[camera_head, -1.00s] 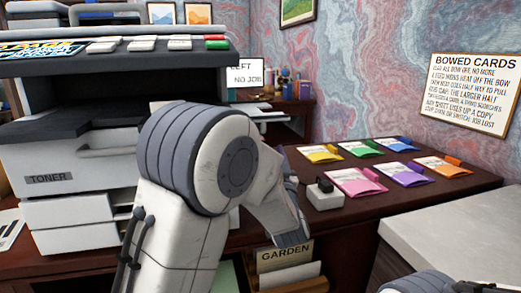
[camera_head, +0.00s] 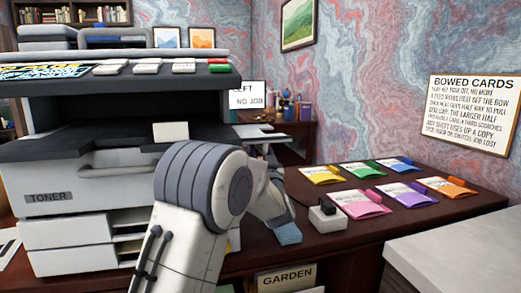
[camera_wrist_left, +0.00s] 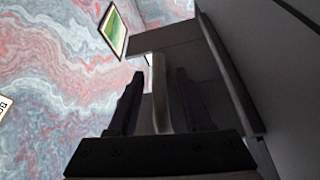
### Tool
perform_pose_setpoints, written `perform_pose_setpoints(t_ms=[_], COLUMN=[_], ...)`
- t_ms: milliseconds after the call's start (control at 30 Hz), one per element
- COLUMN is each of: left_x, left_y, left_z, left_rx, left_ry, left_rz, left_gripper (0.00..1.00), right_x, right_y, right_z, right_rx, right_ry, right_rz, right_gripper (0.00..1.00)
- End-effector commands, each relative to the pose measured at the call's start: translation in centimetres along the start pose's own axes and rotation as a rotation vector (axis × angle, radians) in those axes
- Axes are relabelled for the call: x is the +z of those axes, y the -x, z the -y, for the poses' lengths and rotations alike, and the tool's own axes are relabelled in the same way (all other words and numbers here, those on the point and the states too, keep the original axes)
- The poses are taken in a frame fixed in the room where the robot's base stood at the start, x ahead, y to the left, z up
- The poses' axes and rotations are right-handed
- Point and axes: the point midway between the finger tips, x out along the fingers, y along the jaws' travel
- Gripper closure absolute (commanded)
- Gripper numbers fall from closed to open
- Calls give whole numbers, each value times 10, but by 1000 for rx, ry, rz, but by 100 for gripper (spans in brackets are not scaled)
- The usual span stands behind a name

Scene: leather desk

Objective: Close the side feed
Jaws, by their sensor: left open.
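The printer (camera_head: 70,180) stands at the left in the head view. Its side feed (camera_head: 256,130) is a pale flap sticking out from the printer's right side, so it is open. In the left wrist view the flap appears as a pale-edged panel (camera_wrist_left: 158,95) seen nearly edge-on. My left gripper (camera_wrist_left: 157,90) is open, with one dark finger on each side of that pale edge. I cannot tell whether a finger touches it. In the head view my left arm hides most of the gripper. My right gripper is in neither current view.
Colored packets (camera_head: 361,203) lie on the desk at the right. A white box with a dark top (camera_head: 326,217) and a blue pad (camera_head: 288,233) lie near my wrist. A GARDEN holder (camera_head: 287,278) is below the desk edge. A pale counter (camera_head: 455,250) is at lower right.

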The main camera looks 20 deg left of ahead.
Motion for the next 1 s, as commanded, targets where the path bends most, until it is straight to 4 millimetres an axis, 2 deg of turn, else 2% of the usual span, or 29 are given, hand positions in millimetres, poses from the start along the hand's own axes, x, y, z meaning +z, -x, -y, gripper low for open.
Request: perform_pose_setpoints(t_ms=[133, 167, 233, 300, 1000], left_x=[0, 0, 0, 0, 0], left_y=[0, 0, 0, 0, 1], left_z=[0, 0, 0, 0, 0], left_rx=[0, 0, 0, 0, 0], left_ry=[0, 0, 0, 0, 1], left_rz=[0, 0, 0, 0, -1], left_gripper=[50, 54, 81, 100, 100], right_x=[0, 0, 0, 0, 0], right_y=[0, 0, 0, 0, 0], right_z=[0, 0, 0, 0, 0], right_rx=[0, 0, 0, 0, 0], right_ry=[0, 0, 0, 0, 0], right_rz=[0, 0, 0, 0, 0], right_gripper=[100, 100, 100, 100, 100])
